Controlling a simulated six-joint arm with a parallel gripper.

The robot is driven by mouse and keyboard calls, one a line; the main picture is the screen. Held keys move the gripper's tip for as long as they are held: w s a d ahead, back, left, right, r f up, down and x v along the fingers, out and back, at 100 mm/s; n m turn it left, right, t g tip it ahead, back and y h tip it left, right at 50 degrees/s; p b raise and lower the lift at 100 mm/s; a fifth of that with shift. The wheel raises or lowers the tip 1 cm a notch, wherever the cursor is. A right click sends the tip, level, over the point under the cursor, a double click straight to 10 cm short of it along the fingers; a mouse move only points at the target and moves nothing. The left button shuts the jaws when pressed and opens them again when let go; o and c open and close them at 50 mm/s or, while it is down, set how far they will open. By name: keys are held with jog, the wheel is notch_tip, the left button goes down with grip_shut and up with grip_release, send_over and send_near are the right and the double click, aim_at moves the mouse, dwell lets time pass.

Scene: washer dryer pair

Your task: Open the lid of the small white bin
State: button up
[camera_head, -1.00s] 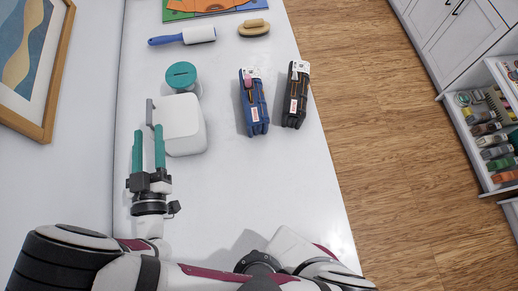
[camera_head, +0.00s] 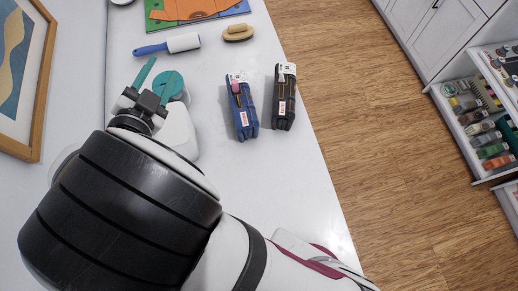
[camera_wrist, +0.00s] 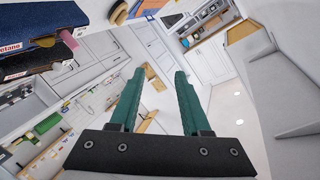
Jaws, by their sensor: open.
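The small white bin (camera_head: 181,134) stands on the white counter at the left, largely hidden behind my arm in the head view. Its visible part is a smooth white rounded corner. The lid's state and the grey part at its left side cannot be made out. My gripper (camera_head: 159,81) is open, with its two teal fingers beyond the bin, pointing toward the far end of the counter.
A blue case (camera_head: 242,107) and a black case (camera_head: 284,97) stand to the right. A blue-handled lint roller (camera_head: 178,44) and a wooden brush (camera_head: 238,33) lie farther back. A framed picture (camera_head: 32,75) hangs at the left. The counter (camera_head: 270,180) is clear at front right.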

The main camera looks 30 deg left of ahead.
jog(key=w+d+r+m+g, duration=0.1)
jog(key=w+d+r, duration=0.25)
jog(key=w, duration=0.45)
jog(key=w+d+r+m+g, duration=0.2)
jog(key=w+d+r, duration=0.1)
jog(key=w+r, duration=0.3)
jog(key=d+f+n+g, duration=0.3)
jog(key=d+f+g, duration=0.1)
jog(key=d, duration=0.9)
jog(key=s+d+f+g+h, duration=0.2)
jog(key=s+d+f+g, duration=0.1)
jog(key=s+d, duration=0.5)
jog(key=s+d+f+m+g+h, duration=0.1)
jog(key=s+d+f+g+h, duration=0.1)
jog(key=s+d, duration=0.7)
jog(key=d+g, duration=0.1)
jog(key=d, duration=0.3)
jog(key=shift+d+f+m+g+h, duration=0.2)
jog(key=shift+f+m+g+h, duration=0.1)
jog(key=shift+f+g, duration=0.1)
jog(key=shift+s, duration=0.1)
